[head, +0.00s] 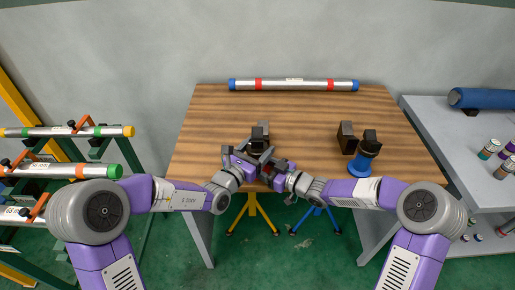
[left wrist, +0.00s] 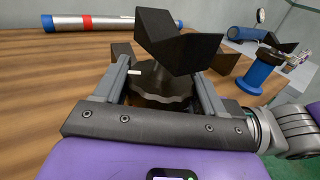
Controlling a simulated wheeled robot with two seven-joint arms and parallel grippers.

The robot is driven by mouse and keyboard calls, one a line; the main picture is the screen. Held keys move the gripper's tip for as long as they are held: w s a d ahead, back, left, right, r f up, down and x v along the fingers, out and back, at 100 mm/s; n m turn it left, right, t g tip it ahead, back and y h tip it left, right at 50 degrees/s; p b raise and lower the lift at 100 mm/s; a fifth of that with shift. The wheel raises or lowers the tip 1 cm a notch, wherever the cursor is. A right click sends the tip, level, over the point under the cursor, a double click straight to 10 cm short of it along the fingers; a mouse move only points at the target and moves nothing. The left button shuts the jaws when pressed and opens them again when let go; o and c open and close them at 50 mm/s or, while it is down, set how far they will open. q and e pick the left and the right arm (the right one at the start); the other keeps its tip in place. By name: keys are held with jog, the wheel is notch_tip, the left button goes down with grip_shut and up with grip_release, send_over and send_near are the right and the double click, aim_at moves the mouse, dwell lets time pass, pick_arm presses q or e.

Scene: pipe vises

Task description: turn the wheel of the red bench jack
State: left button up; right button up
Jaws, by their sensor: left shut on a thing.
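The bench jack stands near the table's front edge, mostly hidden by my grippers in the head view. Its black V-shaped head (head: 259,134) shows above them, and also in the left wrist view (left wrist: 178,42). A dark round wheel (left wrist: 160,88) sits below that head. My left gripper (head: 250,157) is shut on the wheel, with one finger on each side of it in the left wrist view (left wrist: 158,92). My right gripper (head: 272,167) is close beside it at the jack; its fingers are hidden. A dark red patch (head: 282,164) shows near it; I cannot tell what it belongs to.
A blue jack (head: 365,158) with a black head stands on the right, by a dark block (head: 346,138). A silver pipe (head: 293,85) with red bands and blue ends lies at the back. A pipe rack (head: 60,170) stands left; a grey shelf (head: 440,140) right.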

pick_arm(q)
jog(key=shift+s+d+f, duration=0.15)
jog(key=shift+f, duration=0.1)
jog(key=o, duration=0.9)
jog(key=shift+o, duration=0.6)
jog(key=shift+r, duration=0.1)
jog(key=v, duration=1.2)
